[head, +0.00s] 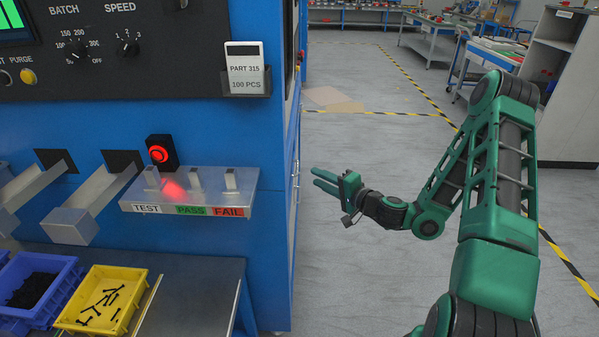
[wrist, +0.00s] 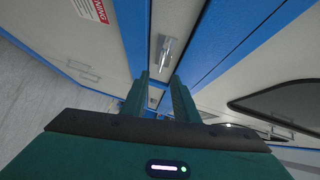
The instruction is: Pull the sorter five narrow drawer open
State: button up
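In the wrist view a metal bar handle (wrist: 165,52) sits on a narrow pale panel (wrist: 178,18) between blue frame strips; I cannot read a label naming it as the sorter five drawer. The panel looks flush with the frame. My gripper (wrist: 160,92) is open, its two green fingers apart, with the handle beyond the tips and roughly in line with the gap. I see no contact. In the head view my gripper (head: 318,179) is beside the blue machine's right side (head: 296,240), fingers pointing at it. That side face is seen nearly edge-on.
The machine's front has a shelf (head: 190,189) with TEST, PASS and FAIL labels, and a red lamp (head: 158,154). A blue bin (head: 68,285) and a yellow bin (head: 140,285) stand below. The grey floor (head: 360,270) near my gripper is clear.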

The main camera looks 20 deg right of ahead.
jog(key=x, duration=0.9)
grip_shut()
jog(key=shift+s+a, duration=0.1)
dwell(1.2)
